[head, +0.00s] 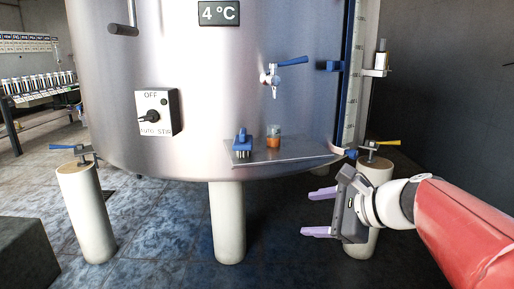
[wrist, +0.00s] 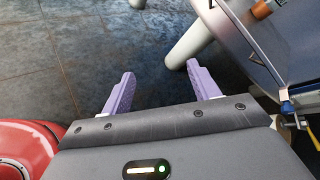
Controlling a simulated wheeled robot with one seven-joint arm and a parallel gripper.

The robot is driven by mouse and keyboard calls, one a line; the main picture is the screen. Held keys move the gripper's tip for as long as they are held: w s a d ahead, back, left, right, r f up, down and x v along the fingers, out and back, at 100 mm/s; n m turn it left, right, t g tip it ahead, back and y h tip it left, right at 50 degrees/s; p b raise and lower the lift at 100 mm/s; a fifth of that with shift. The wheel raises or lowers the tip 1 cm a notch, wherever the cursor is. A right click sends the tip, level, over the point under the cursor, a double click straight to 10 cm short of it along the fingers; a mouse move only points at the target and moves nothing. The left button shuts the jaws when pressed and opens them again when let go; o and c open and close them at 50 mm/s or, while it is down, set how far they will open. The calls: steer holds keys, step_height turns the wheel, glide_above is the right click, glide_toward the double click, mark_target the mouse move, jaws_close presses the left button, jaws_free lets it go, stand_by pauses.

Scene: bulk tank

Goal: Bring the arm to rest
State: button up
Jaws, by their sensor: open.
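My gripper (head: 320,212) is at the lower right of the head view, its two purple fingers apart with nothing between them. It points left, below and in front of the tank's small shelf. In the wrist view my gripper (wrist: 160,88) is open over the dark tiled floor (wrist: 75,60). My red and white arm reaches in from the right edge of the head view.
The steel tank (head: 210,90) stands on pale legs (head: 228,225). Its shelf (head: 290,152) holds a blue brush (head: 242,144) and a cup with orange contents (head: 273,137). A pale post with a yellow-handled valve (head: 380,144) stands just behind my gripper.

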steer(key=s+d+f+n+g+h+p, duration=0.1)
steer(key=s+f+n+h, duration=0.3)
steer(key=s+n, duration=0.5)
steer(key=s+d+f+n+g+h+p, duration=0.1)
steer(key=s+f+n+h, duration=0.3)
steer(key=s+n, duration=0.4)
steer(key=shift+s+d+f+n+g+h+p, duration=0.3)
steer(key=shift+s+d+n+g+p, duration=0.1)
steer(key=shift+d+n+p, duration=0.35)
